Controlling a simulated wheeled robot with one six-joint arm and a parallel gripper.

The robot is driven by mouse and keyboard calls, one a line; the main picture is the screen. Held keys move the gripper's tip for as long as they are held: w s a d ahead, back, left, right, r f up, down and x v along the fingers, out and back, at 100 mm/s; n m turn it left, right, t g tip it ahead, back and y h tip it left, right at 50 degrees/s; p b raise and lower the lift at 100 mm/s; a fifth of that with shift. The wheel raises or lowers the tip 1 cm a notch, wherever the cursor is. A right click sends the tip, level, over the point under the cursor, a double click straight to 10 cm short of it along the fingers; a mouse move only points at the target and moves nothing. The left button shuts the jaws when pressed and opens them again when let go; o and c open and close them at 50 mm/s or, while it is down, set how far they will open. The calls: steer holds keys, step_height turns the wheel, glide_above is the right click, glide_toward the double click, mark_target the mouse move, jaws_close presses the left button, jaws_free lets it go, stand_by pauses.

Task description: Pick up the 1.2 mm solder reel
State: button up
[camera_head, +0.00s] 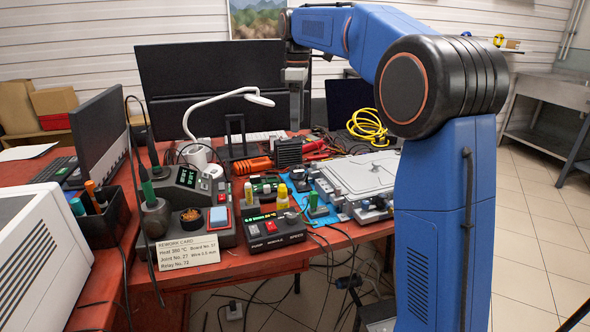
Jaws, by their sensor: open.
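I cannot make out a reel marked 1.2 mm in the head view; the things on the bench are too small to read as such. My gripper (294,90) hangs at the end of my blue arm, in front of the dark monitor and above the back of the red bench. It is open, and I see nothing held in it. Its fingertips are small and hard to make out against the dark background.
The red bench (60,160) is crowded. A soldering station (185,185), a card (188,252), a white lamp (215,100), a yellow bottle (248,191), a black control box (275,231), a grey metal fixture (365,175) and a yellow cable coil (367,126) stand on it.

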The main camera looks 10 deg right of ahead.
mark_target(297, 166)
step_height(297, 166, down, 17)
steer(key=shift+s+r, duration=0.1)
steer(key=shift+s, duration=0.05)
steer(key=c, duration=1.2)
